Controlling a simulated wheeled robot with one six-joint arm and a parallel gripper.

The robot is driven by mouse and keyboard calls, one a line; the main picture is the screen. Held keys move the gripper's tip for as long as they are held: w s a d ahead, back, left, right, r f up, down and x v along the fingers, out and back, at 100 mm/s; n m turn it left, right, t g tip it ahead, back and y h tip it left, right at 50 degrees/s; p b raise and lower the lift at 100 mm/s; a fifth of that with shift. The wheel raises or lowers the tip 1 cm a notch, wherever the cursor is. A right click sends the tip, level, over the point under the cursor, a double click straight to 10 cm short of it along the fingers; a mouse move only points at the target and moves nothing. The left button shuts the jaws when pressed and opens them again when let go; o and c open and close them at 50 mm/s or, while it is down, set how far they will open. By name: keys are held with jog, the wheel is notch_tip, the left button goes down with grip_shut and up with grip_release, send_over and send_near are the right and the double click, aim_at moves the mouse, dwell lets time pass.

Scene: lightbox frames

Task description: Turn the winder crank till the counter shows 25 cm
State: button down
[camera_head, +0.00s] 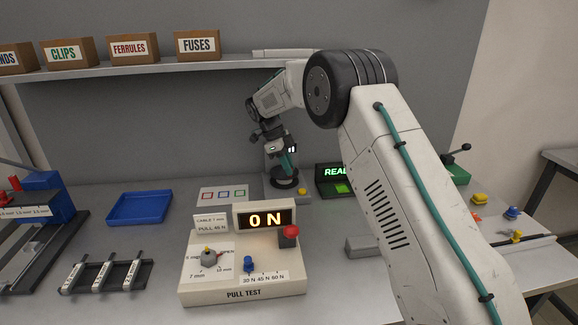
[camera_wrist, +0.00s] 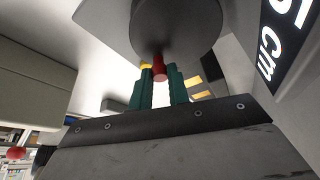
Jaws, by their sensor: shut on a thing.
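My gripper (camera_head: 287,168) is at the back middle of the bench, at the grey winder (camera_head: 275,188). In the wrist view my gripper's two green fingers (camera_wrist: 159,88) are closed around a red crank knob (camera_wrist: 159,69) beneath a dark round disc (camera_wrist: 176,27). The counter (camera_wrist: 284,40) shows at the right edge of the wrist view, tilted, with a white "5" and "cm"; the rest of the number is cut off. In the head view the fingers and arm hide the knob and much of the winder.
A pull tester (camera_head: 243,290) reading "0 N" stands in front. A lit green display (camera_head: 336,178) is right of the winder, partly behind my arm. A shelf (camera_head: 150,67) with boxes runs above.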

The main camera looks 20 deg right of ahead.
aim_at(280, 175)
dwell(0.4)
jog(key=c, duration=1.3)
grip_release()
jog(key=shift+c, duration=0.2)
jog(key=shift+a+r, duration=0.1)
jog(key=shift+w+a+r, duration=0.1)
jog(key=shift+r, duration=0.2)
jog(key=v, duration=0.4)
jog(key=shift+w+a+r, duration=0.15)
jog(key=shift+w+a, duration=0.1)
jog(key=shift+a, duration=0.05)
jog(key=w+a, duration=0.5)
jog(key=a, duration=0.4)
jog(key=shift+w+a, duration=0.3)
jog(key=shift+a, duration=0.1)
